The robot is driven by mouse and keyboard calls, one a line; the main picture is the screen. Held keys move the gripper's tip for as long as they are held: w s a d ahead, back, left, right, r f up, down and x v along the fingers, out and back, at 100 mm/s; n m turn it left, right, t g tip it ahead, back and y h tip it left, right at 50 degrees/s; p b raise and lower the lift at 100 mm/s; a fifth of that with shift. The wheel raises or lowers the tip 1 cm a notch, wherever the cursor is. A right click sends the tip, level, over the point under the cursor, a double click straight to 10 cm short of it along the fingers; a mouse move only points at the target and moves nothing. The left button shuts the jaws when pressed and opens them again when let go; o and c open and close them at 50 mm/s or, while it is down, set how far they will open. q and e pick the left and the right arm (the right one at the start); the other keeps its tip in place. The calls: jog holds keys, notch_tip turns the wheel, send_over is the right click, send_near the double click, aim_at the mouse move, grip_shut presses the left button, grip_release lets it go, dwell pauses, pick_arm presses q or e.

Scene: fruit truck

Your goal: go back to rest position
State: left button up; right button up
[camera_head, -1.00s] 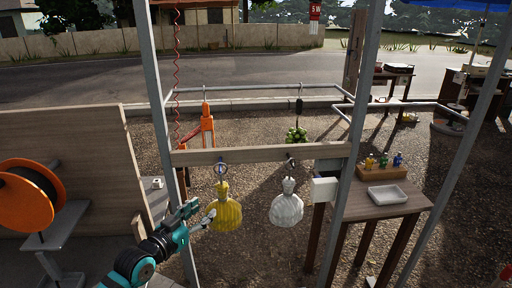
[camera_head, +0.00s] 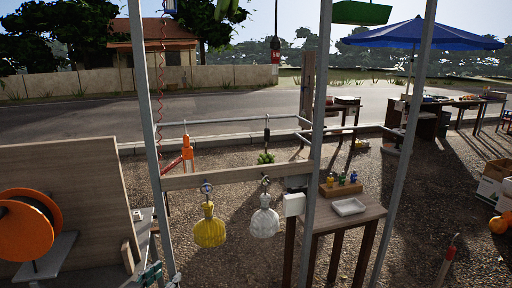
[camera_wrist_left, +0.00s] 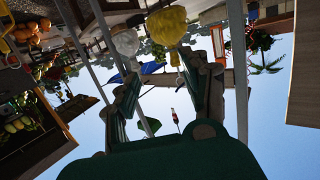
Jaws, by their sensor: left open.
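My left gripper (camera_head: 160,273) shows only in part at the bottom edge of the head view, below and to the left of the yellow lamp-shaped piece. In the left wrist view, which is upside down, its two fingers (camera_wrist_left: 165,92) stand apart with nothing between them. The yellow piece (camera_head: 210,231) and the white piece (camera_head: 264,221) hang from hooks on the wooden beam (camera_head: 240,176). They also show in the wrist view, the yellow one (camera_wrist_left: 166,25) and the white one (camera_wrist_left: 125,42), beyond the fingers. My right gripper is not in view.
A metal post (camera_head: 152,130) rises just beside the left gripper. An orange reel (camera_head: 22,238) stands at the left by a wooden panel (camera_head: 75,185). A small table (camera_head: 335,220) with a white tray (camera_head: 348,206) is at the right. Gravel lies open beyond.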

pick_arm(q)
jog(key=s+d+f+g+y, duration=0.1)
jog(key=s+d+f+g, duration=0.2)
jog(key=s+f, duration=0.4)
jog(key=s+d+f+g+y, duration=0.1)
jog(key=s+d+f+g, duration=0.15)
jog(key=s+f, duration=0.4)
jog(key=s+a+f+n+g+y, duration=0.1)
jog(key=s+g+y, duration=0.15)
jog(key=s, duration=0.65)
jog(key=s+a+n+g+y, duration=0.1)
jog(key=s+a+g, duration=0.15)
jog(key=s, duration=0.75)
notch_tip(320, 180, down, 25)
jog(key=g, duration=0.2)
jog(key=s+a+f+g, duration=0.1)
jog(key=s+a+f, duration=0.1)
jog(key=s+f, duration=1.5)
jog(key=shift+s+f, duration=0.3)
jog(key=shift+f, duration=0.05)
